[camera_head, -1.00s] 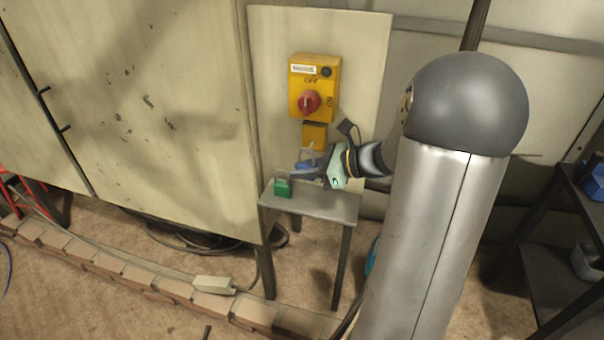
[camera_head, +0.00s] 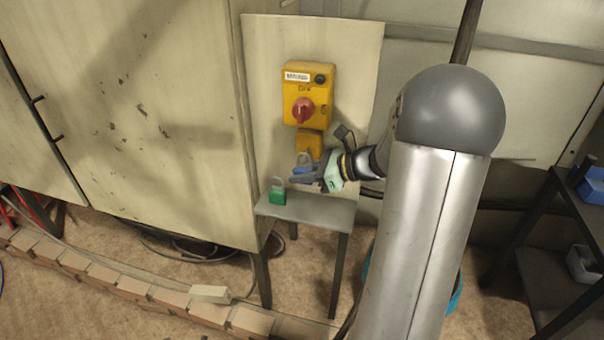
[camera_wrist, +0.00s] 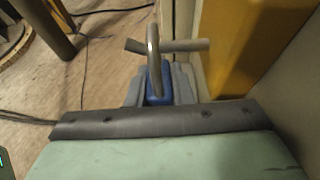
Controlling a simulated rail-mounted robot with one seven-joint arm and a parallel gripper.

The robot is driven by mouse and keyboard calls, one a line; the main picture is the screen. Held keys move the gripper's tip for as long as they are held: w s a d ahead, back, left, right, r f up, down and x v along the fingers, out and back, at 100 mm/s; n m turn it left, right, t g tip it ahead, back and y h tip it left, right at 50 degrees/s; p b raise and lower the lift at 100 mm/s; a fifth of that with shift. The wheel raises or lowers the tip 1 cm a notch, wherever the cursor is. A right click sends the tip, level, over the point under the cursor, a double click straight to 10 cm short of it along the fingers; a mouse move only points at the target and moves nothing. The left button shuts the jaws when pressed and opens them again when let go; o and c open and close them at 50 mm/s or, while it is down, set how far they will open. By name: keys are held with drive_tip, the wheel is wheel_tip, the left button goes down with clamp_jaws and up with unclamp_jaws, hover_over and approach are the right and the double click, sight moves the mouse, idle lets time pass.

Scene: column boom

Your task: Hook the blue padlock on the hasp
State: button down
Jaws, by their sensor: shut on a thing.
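The blue padlock (camera_head: 303,171) is held in my gripper (camera_head: 303,178), which is shut on its body. Its grey shackle points up in the head view. In the wrist view the blue body (camera_wrist: 157,84) shows between the grey fingers, with the shackle (camera_wrist: 153,45) upright. The padlock is just below and slightly left of the yellow lower plate (camera_head: 309,144) under the yellow switch box (camera_head: 308,92). The shackle looks apart from that plate, but the depth is unclear. I cannot make out the hasp itself in either view.
A green padlock (camera_head: 277,195) stands on the small grey table (camera_head: 318,212) below my gripper, at the left. A large beige cabinet (camera_head: 150,130) fills the left. A dark shelf (camera_head: 545,270) with blue and grey bins is at the right. Cables lie on the floor.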

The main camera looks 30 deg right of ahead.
drive_tip(key=c, duration=1.2)
unclamp_jaws()
drive_tip(key=shift+d+r, duration=0.1)
drive_tip(key=b+v, duration=0.1)
drive_tip(key=v, duration=1.6)
drive_tip(key=shift+s, duration=0.15)
